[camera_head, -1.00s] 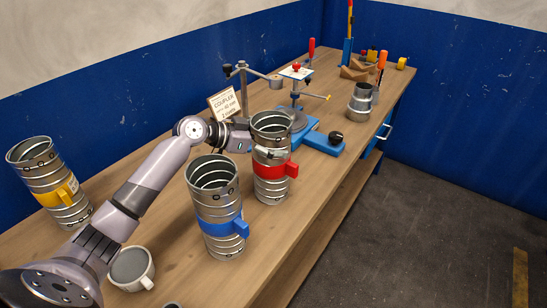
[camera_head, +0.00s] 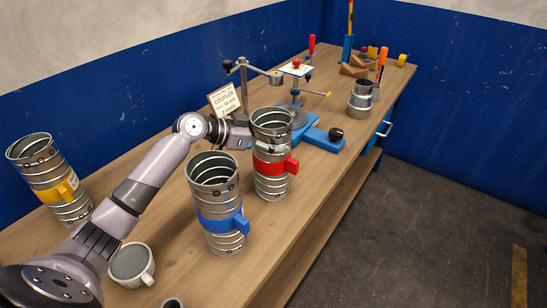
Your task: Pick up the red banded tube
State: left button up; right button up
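The red banded tube (camera_head: 271,183) is a ribbed metal duct standing upright on the bench, with a red band and a red tab on its right side. My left gripper (camera_head: 256,143) is at the tube's upper left side, above the red band. A small dark part shows across the tube's front at that height and may be a fingertip. The tube hides part of the fingers, so I cannot tell whether they are shut on it. My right gripper is not in view.
A blue banded tube (camera_head: 215,205) stands close in front. A yellow banded tube (camera_head: 47,178) is at the left, and a grey mug (camera_head: 132,265) is near my arm. A blue fixture (camera_head: 322,138) and a coupler sign (camera_head: 223,101) stand behind. A smaller metal duct (camera_head: 360,101) is farther back.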

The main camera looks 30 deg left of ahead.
pick_arm(q)
jog(key=c, duration=0.4)
jog(key=shift+r, duration=0.1)
